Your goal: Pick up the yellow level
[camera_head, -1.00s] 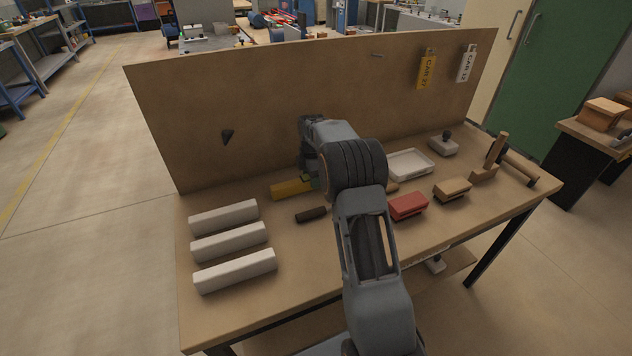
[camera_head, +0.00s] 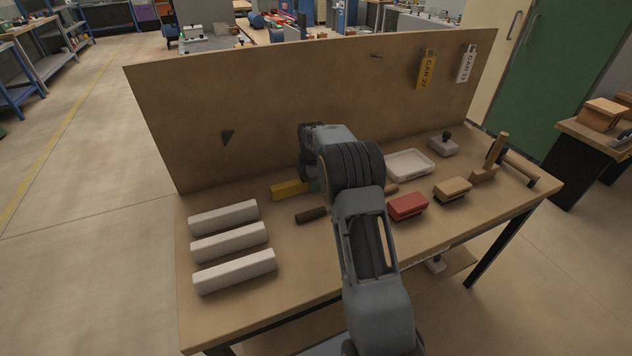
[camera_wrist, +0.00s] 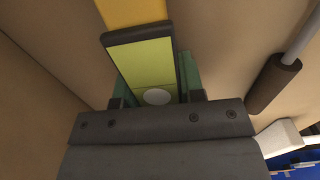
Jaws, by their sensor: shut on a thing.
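The yellow level (camera_head: 289,189) lies low at the back of the workbench, left of my arm; its right part is hidden behind my wrist. In the wrist view the level (camera_wrist: 140,60) has a yellow-green face inside a dark frame and a pale round spot near my jaws. My gripper (camera_wrist: 155,88) is shut on the level, with a green finger on each side of it. In the head view the fingers are mostly hidden by my wrist. I cannot tell whether the level touches the bench.
Three white bars (camera_head: 229,242) lie at the left. A dark-handled tool (camera_head: 310,215) lies just in front of the level. A red block (camera_head: 408,206), a tan block (camera_head: 453,190) and a white tray (camera_head: 410,164) are to the right. An upright board (camera_head: 240,110) closes off the back.

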